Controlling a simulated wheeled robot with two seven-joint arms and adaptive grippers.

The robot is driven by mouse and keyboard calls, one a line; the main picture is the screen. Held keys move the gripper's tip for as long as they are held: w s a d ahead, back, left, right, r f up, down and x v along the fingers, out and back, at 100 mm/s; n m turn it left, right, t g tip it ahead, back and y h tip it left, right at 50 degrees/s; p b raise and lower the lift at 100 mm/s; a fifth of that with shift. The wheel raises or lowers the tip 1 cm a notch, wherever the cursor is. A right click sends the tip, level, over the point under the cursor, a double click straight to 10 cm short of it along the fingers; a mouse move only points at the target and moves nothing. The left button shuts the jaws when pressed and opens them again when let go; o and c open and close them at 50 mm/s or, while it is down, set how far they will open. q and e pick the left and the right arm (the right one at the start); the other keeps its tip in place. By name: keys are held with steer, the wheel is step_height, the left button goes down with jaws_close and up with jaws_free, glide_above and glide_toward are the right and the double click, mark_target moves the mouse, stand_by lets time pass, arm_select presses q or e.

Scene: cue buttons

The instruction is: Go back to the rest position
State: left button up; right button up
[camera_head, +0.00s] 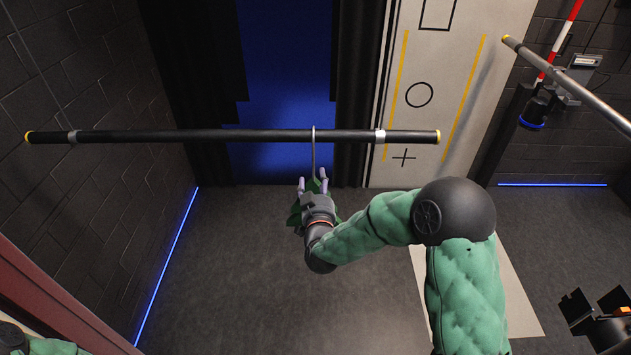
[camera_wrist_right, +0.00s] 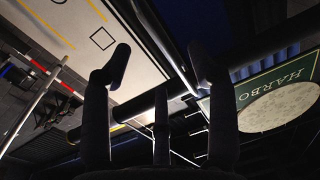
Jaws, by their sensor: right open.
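My right gripper (camera_head: 313,184) is open, fingers pointing up and away, just below a long black bar (camera_head: 230,136) in the head view. A thin light strip (camera_head: 314,148) hangs from the bar down to the fingers. A dark green piece (camera_head: 296,213) shows around the gripper, partly hidden by it. In the wrist view the fingers (camera_wrist_right: 160,62) are spread, with nothing seen clasped between them. My left gripper is not in view.
A white panel (camera_head: 420,60) with a circle, cross and yellow lines stands behind the bar. A second bar (camera_head: 570,82) and a red-white pole (camera_head: 560,45) are at the upper right. Black flaps (camera_head: 595,310) are at the lower right. The dark floor (camera_head: 240,290) is open.

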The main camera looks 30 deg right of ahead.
steer(key=v, duration=0.6)
stand_by(0.9)
steer(key=shift+s, duration=0.1)
stand_by(0.4)
steer(key=s+a+f+n+g+y+b, duration=0.1)
steer(key=a+f+g+y+b, duration=0.3)
steer(key=f, duration=1.1)
steer(key=s+a+f+n+g+y+b, duration=0.1)
steer(key=a+f+g+y+b, duration=0.2)
steer(key=a+f, duration=0.75)
steer(key=s+a+f+g+y+b, duration=0.2)
steer(key=s+a+f+g, duration=0.1)
steer(key=s+f, duration=0.6)
steer(key=s+a+f+n+g+y+b, duration=0.1)
steer(key=s+a+f+g+y+b, duration=0.2)
steer(key=s+f, duration=0.7)
step_height(320, 180, down, 7)
steer(key=a+g, duration=0.1)
steer(key=g, duration=0.1)
steer(key=shift+a+r+g+b, duration=0.25)
steer(key=shift+a+g+b, duration=0.05)
